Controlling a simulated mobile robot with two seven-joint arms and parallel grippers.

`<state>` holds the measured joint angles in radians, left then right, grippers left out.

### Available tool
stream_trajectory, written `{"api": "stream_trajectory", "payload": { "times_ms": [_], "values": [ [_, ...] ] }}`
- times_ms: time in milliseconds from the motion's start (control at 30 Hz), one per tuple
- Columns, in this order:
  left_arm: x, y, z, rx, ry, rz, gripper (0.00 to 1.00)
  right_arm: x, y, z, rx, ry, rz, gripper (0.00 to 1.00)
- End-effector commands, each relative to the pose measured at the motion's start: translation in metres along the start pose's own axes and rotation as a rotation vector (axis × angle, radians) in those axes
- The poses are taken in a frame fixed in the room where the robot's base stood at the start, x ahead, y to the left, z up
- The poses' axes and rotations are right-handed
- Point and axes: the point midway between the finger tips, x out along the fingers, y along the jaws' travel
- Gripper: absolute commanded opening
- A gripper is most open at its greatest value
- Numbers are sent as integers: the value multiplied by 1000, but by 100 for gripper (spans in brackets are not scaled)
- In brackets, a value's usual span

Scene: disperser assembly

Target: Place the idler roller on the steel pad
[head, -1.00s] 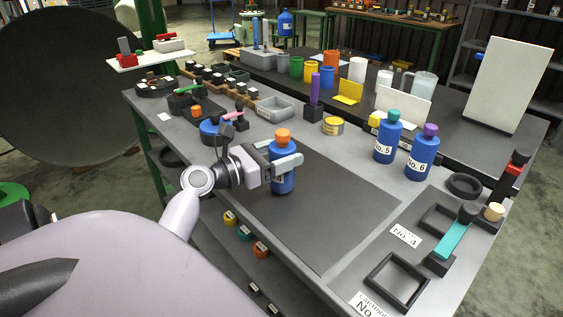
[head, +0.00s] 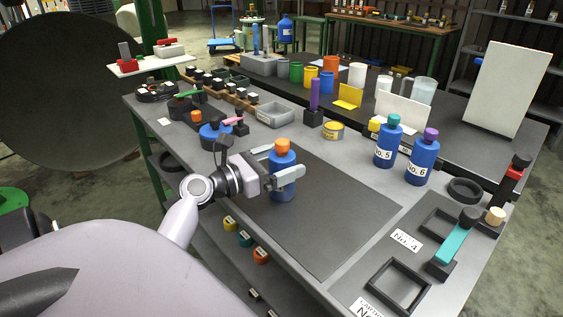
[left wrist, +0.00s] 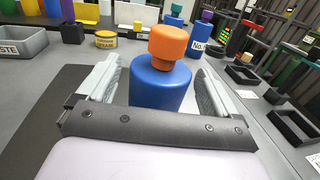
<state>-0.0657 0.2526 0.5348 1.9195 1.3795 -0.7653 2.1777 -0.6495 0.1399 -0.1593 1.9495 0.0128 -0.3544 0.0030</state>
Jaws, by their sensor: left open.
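I cannot tell which thing is the idler roller, and I cannot make out a steel pad with certainty. My left gripper (head: 284,163) is open around a blue bottle with an orange cap (head: 282,187). In the left wrist view the bottle (left wrist: 160,92) is upright between the open fingers (left wrist: 157,75), with narrow gaps at its sides. The bottle appears to stand on the dark mat (head: 330,215); its base is partly hidden in the wrist view. My right gripper is in neither view.
Blue bottles No. 5 (head: 387,145) and No. 6 (head: 421,160) stand right of the mat. Black square frames (head: 397,287), a teal bar (head: 452,243) and a black ring (head: 465,190) lie at the right. A grey bin (head: 277,113) stands behind. The mat's near right part is clear.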

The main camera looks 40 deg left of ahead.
Motion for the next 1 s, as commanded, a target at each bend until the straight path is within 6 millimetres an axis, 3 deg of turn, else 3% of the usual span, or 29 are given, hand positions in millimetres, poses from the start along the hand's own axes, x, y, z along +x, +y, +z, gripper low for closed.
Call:
{"api": "stream_trajectory", "payload": {
  "times_ms": [600,1000],
  "values": [
    [-105,0,-2,0,4,1,93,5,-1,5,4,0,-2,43],
    [-117,0,-1,0,2,0,93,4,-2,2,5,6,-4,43]
  ]
}}
